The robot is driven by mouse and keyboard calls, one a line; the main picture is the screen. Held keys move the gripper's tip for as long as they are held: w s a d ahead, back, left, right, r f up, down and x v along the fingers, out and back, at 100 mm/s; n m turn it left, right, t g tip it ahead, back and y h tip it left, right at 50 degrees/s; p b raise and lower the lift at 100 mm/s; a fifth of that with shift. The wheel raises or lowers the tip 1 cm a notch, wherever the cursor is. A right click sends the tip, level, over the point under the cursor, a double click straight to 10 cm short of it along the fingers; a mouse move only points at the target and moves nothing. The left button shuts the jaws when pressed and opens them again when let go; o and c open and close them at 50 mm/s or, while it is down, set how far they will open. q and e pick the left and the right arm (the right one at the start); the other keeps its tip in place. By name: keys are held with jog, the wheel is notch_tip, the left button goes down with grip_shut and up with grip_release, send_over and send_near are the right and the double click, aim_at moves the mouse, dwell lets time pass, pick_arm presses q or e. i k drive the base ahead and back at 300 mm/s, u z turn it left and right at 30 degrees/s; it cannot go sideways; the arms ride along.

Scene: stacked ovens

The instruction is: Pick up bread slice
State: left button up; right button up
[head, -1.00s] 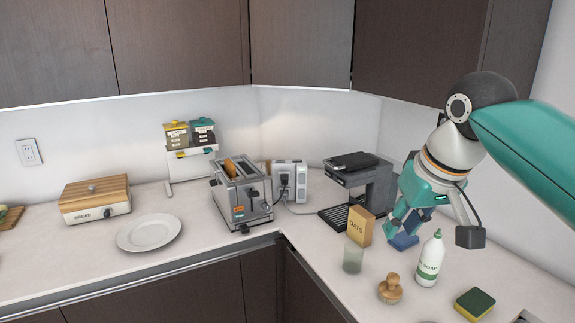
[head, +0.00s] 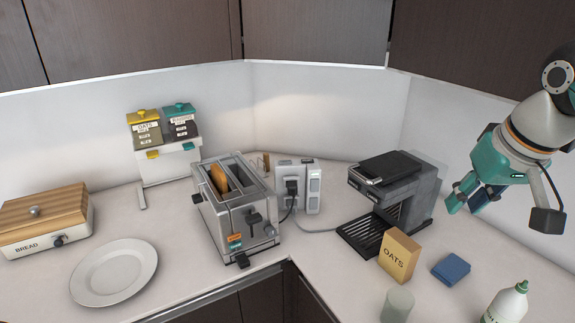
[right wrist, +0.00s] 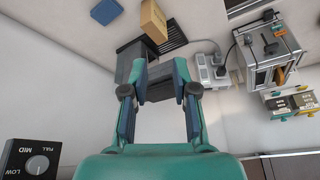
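The bread slice (head: 219,178) is brown and stands upright in the left slot of the silver toaster (head: 244,222), its top edge poking out. In the right wrist view the bread slice (right wrist: 279,75) shows at the right, in the toaster (right wrist: 262,50). My right gripper (head: 462,203) is in the air at the right of the head view, beyond the coffee machine and well away from the toaster. In the right wrist view my right gripper (right wrist: 160,72) has its fingers apart with nothing held between them. My left gripper is not in view.
A coffee machine (head: 408,180) and a power outlet block (head: 307,185) with a cord stand right of the toaster. An oats box (head: 399,256), blue sponge (head: 451,269), glass (head: 397,305) and soap bottle (head: 508,305) are in front. A plate (head: 114,272) and bread box (head: 45,220) are left.

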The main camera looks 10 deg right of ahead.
aim_at(219, 181)
jog(key=u, duration=0.35)
jog(key=i, duration=0.95)
jog(key=u, duration=0.8)
